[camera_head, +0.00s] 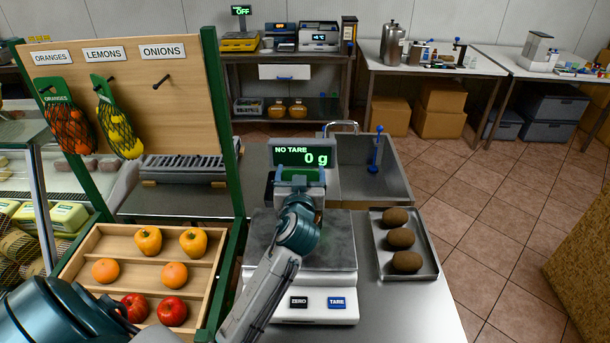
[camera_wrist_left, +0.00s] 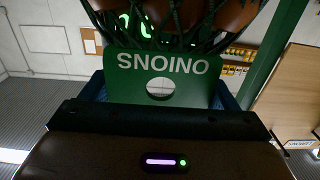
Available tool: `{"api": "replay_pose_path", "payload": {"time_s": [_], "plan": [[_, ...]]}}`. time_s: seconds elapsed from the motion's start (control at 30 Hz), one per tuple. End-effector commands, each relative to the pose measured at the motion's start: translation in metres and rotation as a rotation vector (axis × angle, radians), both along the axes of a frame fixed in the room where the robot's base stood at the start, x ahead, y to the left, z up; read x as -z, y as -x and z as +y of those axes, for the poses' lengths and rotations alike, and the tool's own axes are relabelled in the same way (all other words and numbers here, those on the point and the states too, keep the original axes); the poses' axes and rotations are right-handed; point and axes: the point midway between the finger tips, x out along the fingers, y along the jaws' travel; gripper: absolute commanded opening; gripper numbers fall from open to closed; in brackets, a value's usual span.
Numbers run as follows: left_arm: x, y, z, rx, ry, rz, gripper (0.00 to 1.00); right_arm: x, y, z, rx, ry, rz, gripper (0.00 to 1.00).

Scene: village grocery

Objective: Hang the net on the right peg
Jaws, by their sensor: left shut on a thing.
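The peg board (camera_head: 130,115) stands at the left, with signs for oranges, lemons and onions. The right peg (camera_head: 161,82), under the onions sign (camera_head: 163,51), is bare. My left gripper (camera_head: 298,178) is over the scale, to the right of the board, and is shut on the green tag of the onion net. In the left wrist view the tag (camera_wrist_left: 160,85) has a round hole and letters reading "SNOINO". Brown onions (camera_wrist_left: 160,14) in dark netting show above it. In the head view the gripper hides most of the net. My right gripper is out of view.
An orange net (camera_head: 68,128) and a lemon net (camera_head: 117,128) hang on the other pegs. A green post (camera_head: 222,120) edges the board. Below are a produce crate (camera_head: 103,245) and the scale (camera_head: 330,255). A tray (camera_head: 428,262) with brown produce lies right.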

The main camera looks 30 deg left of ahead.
Motion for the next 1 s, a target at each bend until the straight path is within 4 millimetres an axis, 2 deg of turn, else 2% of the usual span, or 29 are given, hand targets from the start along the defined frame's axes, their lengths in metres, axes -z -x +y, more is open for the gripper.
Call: {"api": "replay_pose_path", "payload": {"time_s": [0.4, 0.43, 0.5, 0.83, 1.0], "plan": [[0.003, 0.002, 0.0, -0.001, -0.002, -0.003, 0.11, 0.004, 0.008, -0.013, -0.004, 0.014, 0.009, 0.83], [0.004, 0.002, 0.0, -0.002, -0.001, 0.001, 0.85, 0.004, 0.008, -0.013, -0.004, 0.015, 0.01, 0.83], [0.003, 0.002, 0.0, -0.002, -0.001, 0.001, 0.99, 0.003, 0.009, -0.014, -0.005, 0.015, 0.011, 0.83], [0.005, 0.002, 0.0, -0.001, 0.0, 0.001, 1.0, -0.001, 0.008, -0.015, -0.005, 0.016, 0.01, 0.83], [0.011, 0.025, -0.014, -0.003, 0.005, -0.002, 1.0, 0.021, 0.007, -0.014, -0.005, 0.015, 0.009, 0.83]]}}
